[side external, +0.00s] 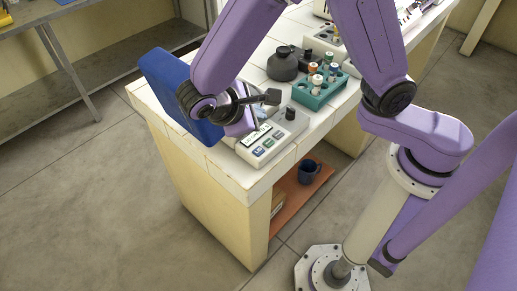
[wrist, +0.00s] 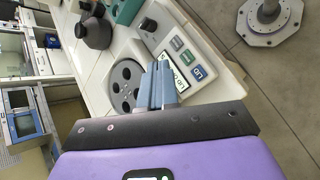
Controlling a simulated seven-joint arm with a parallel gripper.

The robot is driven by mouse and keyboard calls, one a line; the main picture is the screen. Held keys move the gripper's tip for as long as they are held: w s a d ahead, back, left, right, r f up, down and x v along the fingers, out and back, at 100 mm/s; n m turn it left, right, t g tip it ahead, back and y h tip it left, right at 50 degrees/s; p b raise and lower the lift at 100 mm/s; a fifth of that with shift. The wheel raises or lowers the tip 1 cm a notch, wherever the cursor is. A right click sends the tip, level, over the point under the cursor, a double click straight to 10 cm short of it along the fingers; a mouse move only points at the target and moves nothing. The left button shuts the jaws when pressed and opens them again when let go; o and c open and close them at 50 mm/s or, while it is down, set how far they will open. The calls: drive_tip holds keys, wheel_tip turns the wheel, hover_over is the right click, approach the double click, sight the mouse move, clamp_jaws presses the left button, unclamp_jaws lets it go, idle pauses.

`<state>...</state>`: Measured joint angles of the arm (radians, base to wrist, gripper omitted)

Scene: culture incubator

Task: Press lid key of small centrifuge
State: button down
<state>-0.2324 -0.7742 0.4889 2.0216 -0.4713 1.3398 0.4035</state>
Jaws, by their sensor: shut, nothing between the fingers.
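The small centrifuge (side external: 285,147) sits at the near corner of the bench. Its sloped panel carries a display and three keys. The round rotor (wrist: 126,84), with holes, is uncovered. My gripper (wrist: 163,68) is shut and empty. Its fingertips overlap the display area, beside the lid key; I cannot tell how high they are above the panel. My gripper (side external: 253,118) partly hides the centrifuge in the side view.
A blue upright panel (side external: 178,95), perhaps the raised lid, stands beside my wrist. A dark squat bottle (side external: 283,65) and a teal rack (side external: 320,92) of capped tubes stand farther along the bench. A dark mug (side external: 309,172) is on the shelf below.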

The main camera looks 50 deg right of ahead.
sight(257, 153)
drive_tip(key=shift+f, duration=4.25)
drive_tip(key=shift+f, duration=0.1)
drive_tip(key=shift+f, duration=0.3)
drive_tip(key=shift+f, duration=0.35)
drive_tip(key=shift+r, duration=0.8)
drive_tip(key=shift+r, duration=0.15)
drive_tip(key=shift+r, duration=2.35)
